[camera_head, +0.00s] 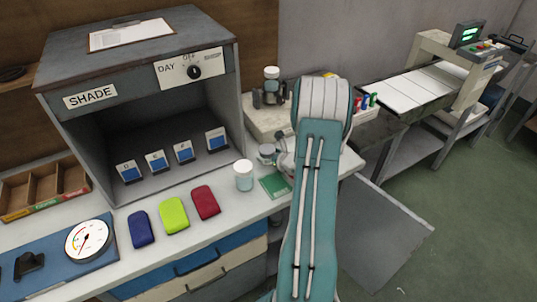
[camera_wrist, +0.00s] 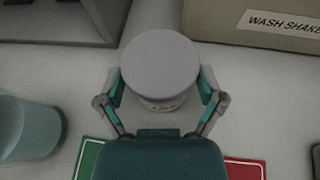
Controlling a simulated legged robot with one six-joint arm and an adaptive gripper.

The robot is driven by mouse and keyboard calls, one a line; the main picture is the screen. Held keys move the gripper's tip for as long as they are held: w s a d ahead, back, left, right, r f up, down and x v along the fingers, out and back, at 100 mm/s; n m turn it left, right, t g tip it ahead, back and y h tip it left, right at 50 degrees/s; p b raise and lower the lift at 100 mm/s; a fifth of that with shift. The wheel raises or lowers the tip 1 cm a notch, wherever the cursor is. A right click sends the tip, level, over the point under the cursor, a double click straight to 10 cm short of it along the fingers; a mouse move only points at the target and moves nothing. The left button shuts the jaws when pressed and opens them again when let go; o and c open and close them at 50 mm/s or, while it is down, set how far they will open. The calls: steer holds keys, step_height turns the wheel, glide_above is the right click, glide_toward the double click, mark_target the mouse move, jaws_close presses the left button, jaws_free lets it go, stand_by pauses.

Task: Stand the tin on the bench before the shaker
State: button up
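The tin (camera_wrist: 160,62) is a round can with a plain pale grey lid, seen from above in the wrist view. My gripper (camera_wrist: 161,86) has one teal-padded finger against each side of it, and it looks shut on the tin. Whether the tin's base touches the bench cannot be told. The shaker (camera_wrist: 268,22) is a beige box labelled "WASH SHAKE…", behind and to the right of the tin. In the head view the shaker (camera_head: 266,121) stands at the back of the bench, partly behind my arm.
A pale blue jar (camera_head: 244,178) stands close left of the gripper; it also shows in the wrist view (camera_wrist: 28,132). The shade cabinet (camera_head: 140,100) is left. Blue, lime and red pads (camera_head: 174,215) lie along the front.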

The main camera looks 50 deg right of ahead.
stand_by(0.4)
steer(key=v, duration=1.2)
steer(key=w+a+r+n+g+y, duration=0.1)
steer(key=a+r+n+g+y, duration=0.15)
steer(key=a+r+n, duration=0.5)
steer(key=w+a+r+n+g+y, duration=0.1)
steer(key=w+a+r+n+y, duration=0.3)
steer(key=a, duration=0.7)
steer(key=s+a+r+n+g+y, duration=0.1)
steer(key=a+r+n+g+y, duration=0.1)
steer(key=a+n, duration=0.65)
steer(key=s+a+r+n+g+h, duration=0.1)
steer(key=s+a+r+n+h, duration=0.2)
steer(key=n, duration=0.6)
steer(key=s+a+r+n+g+h, duration=0.1)
steer(key=s+a+r+n+h, duration=0.2)
steer(key=s+a+r+n, duration=0.2)
steer(key=s+a+n, duration=0.2)
steer(key=s+n, duration=0.1)
steer(key=s, duration=0.1)
steer(key=shift+s+a+r+n, duration=0.15)
steer(key=shift+s+r+n, duration=0.2)
steer(key=shift+r+n, duration=0.05)
steer(key=shift+h, duration=0.25)
